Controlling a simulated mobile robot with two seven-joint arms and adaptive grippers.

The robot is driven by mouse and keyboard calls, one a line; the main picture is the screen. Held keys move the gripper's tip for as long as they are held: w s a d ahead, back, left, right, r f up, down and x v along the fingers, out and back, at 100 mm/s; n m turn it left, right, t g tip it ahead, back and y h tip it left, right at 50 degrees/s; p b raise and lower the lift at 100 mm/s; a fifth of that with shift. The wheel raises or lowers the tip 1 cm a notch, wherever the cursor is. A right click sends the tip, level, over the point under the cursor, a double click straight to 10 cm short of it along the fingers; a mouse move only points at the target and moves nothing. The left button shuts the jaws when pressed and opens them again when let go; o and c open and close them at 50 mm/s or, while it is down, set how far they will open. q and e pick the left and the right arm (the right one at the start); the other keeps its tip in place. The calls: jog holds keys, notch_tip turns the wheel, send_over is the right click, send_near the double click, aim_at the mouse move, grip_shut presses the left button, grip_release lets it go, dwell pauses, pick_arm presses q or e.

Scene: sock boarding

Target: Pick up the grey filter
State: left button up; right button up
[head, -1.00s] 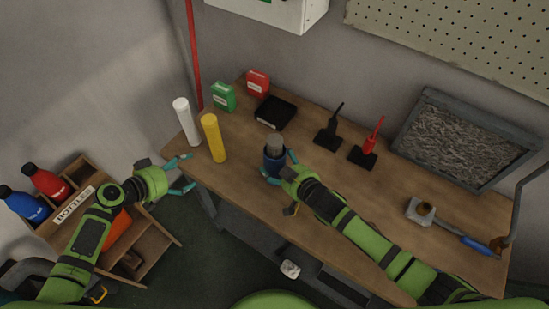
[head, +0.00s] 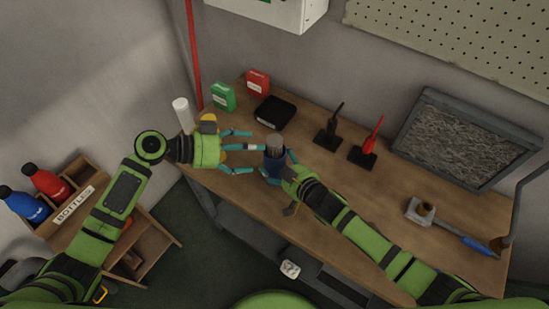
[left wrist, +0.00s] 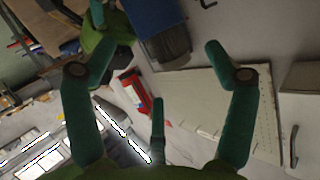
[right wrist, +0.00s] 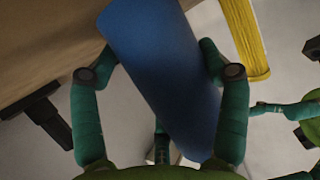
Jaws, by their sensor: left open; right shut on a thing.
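The grey filter (head: 274,141) is a short grey cylinder sticking up out of a blue canister (head: 271,168) in the head view. My right gripper (head: 279,163) is shut around the canister, which also fills the middle of the right wrist view (right wrist: 160,70). My left gripper (head: 249,151) is open, its fingers pointing right just left of the filter and canister. In the left wrist view the filter (left wrist: 173,48) and canister (left wrist: 153,14) lie between and beyond the open fingers. The filter's lower part is hidden in the canister.
A white cylinder (head: 181,114) stands behind my left gripper; a yellow cylinder there is mostly hidden, but shows in the right wrist view (right wrist: 244,38). A black box (head: 274,111), green box (head: 223,96) and red box (head: 257,82) stand behind.

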aim_at(268, 150)
pick_arm(q)
jog(key=x, duration=0.5)
jog(key=shift+s, duration=0.1)
jog(key=c, duration=1.4)
jog(key=shift+r, duration=0.15)
pick_arm(e)
jog(key=shift+s+a, duration=0.1)
pick_arm(q)
jog(key=shift+r, duration=0.3)
notch_tip(268, 150, up, 9)
jog(key=shift+f, duration=0.25)
jog(key=shift+c, duration=0.7)
pick_arm(e)
jog(key=shift+f, duration=0.1)
pick_arm(q)
jog(key=shift+s+r, duration=0.15)
jog(key=shift+r, duration=0.3)
jog(key=shift+d, duration=0.1)
